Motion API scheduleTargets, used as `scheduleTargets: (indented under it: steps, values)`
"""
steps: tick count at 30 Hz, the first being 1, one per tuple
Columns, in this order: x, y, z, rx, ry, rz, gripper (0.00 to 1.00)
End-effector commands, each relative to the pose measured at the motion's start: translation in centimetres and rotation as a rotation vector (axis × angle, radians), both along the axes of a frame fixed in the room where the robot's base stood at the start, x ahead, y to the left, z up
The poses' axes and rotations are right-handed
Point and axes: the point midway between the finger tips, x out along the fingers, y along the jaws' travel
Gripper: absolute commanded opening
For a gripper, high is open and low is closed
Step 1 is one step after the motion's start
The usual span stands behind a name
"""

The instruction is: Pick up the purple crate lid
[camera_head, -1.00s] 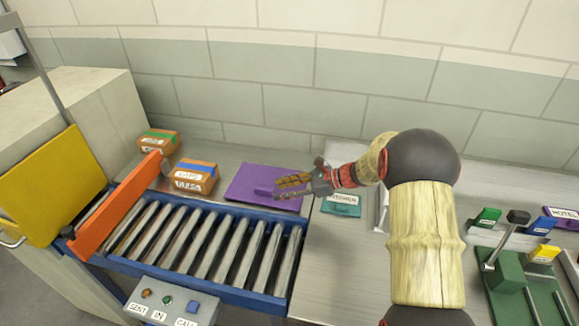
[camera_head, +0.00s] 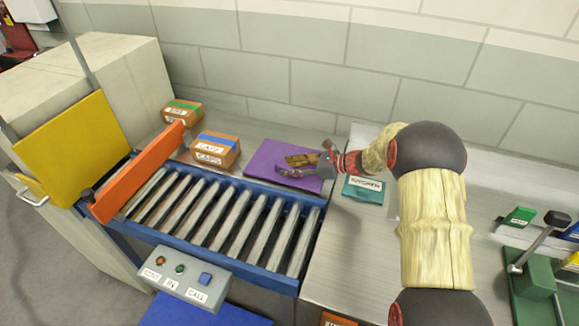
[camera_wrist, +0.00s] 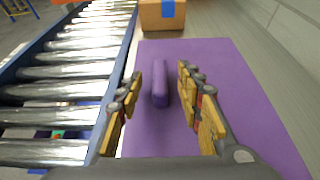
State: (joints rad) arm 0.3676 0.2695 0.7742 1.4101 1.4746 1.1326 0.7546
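The purple crate lid (camera_head: 264,156) lies flat on the metal counter, behind the right end of the roller conveyor. In the wrist view the lid (camera_wrist: 240,95) fills the middle, with a raised purple handle bar (camera_wrist: 159,84) on it. My gripper (camera_head: 287,165) is over the lid. In the wrist view my gripper (camera_wrist: 160,88) is open, one finger to each side of the handle bar. The fingers look apart from the bar, and I cannot tell how far above the lid they are. In the head view the gripper partly hides the handle.
The roller conveyor (camera_head: 205,217) with its blue frame runs in front of the lid. A cardboard box with a blue band (camera_head: 215,150) and one with a green band (camera_head: 183,112) stand to the left. A teal labelled item (camera_head: 363,190) lies right of the lid. The wall is behind.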

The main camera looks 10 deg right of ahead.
Motion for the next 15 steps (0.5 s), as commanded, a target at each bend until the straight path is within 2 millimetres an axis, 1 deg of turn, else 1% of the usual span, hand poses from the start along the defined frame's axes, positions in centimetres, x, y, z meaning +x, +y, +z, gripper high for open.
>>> scheduleTargets:
  steps: [4, 15]
  values:
    - [0.01, -0.06, 0.13, -0.001, -0.001, -0.001, 0.36]
    - [0.00, -0.08, 0.13, -0.001, -0.001, -0.001, 0.15]
